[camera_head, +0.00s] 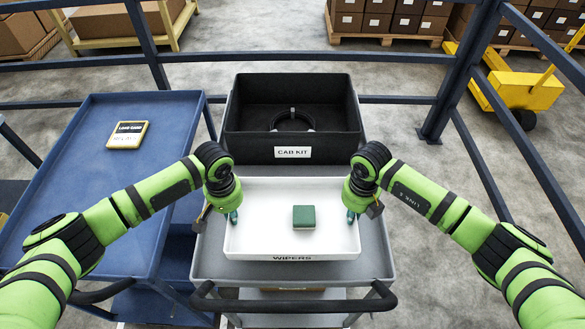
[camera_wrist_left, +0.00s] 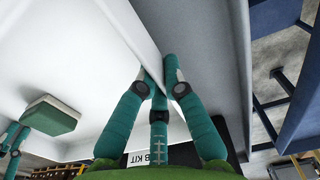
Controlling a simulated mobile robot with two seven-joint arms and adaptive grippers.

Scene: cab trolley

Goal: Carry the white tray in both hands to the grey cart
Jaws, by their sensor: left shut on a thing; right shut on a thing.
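The white tray (camera_head: 262,232), marked WIPERS on its front wall, is over the top of the grey cart (camera_head: 376,255). I cannot tell whether it rests on the cart or hangs just above it. A green block (camera_head: 304,217) lies in the tray, right of the middle. My left gripper (camera_head: 234,216) is shut on the tray's left wall, and my right gripper (camera_head: 350,216) is shut on its right wall. In the left wrist view, the left fingers (camera_wrist_left: 160,80) pinch the tray's wall, with the grey cart top (camera_wrist_left: 213,60) beside it.
A black bin (camera_head: 292,118) labelled CAB KIT stands on the cart directly behind the tray. A blue table (camera_head: 95,190) is to the left, with a small yellow-framed sign (camera_head: 128,135) on it. Dark blue rails (camera_head: 485,160) run behind and right. A yellow pallet truck (camera_head: 520,90) stands beyond.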

